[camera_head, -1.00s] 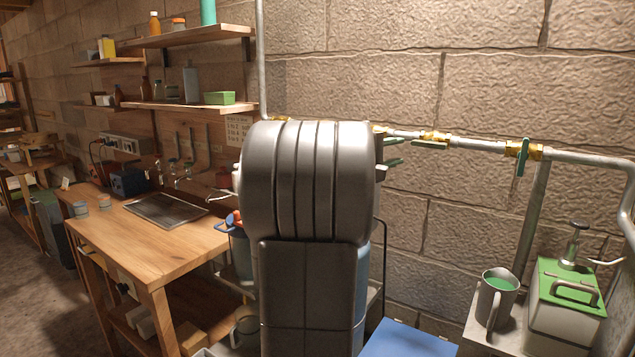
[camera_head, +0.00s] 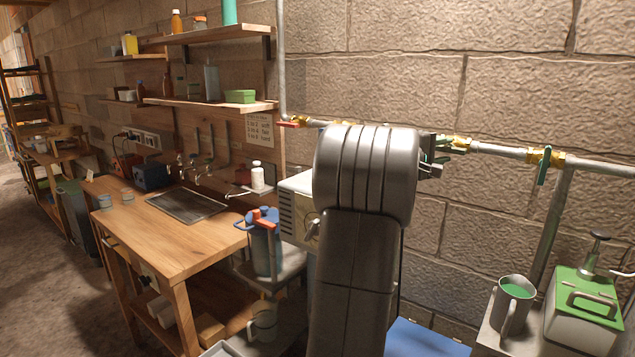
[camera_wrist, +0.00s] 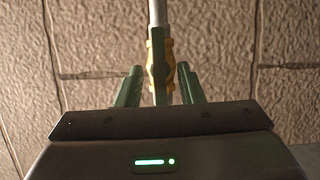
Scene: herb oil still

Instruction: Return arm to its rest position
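My arm stands in the middle of the head view, bent over, and hides part of the pipe and wall. My gripper (camera_wrist: 158,84) shows in the wrist view as two green fingers held apart, with nothing gripped between them. Beyond and between them lies a brass valve (camera_wrist: 168,65) with its handle, on the pipe; whether a finger touches it I cannot tell. In the head view my gripper (camera_head: 436,151) is mostly behind the arm, with its fingertips close to the wall pipe (camera_head: 500,150).
A green-handled valve (camera_head: 544,160) is on the pipe at right, and a red-handled valve (camera_head: 290,123) is left of my arm. A mug (camera_head: 513,305) and green-topped box (camera_head: 582,315) stand at right. A workbench (camera_head: 170,240) and a blue-lidded can (camera_head: 264,245) are at left.

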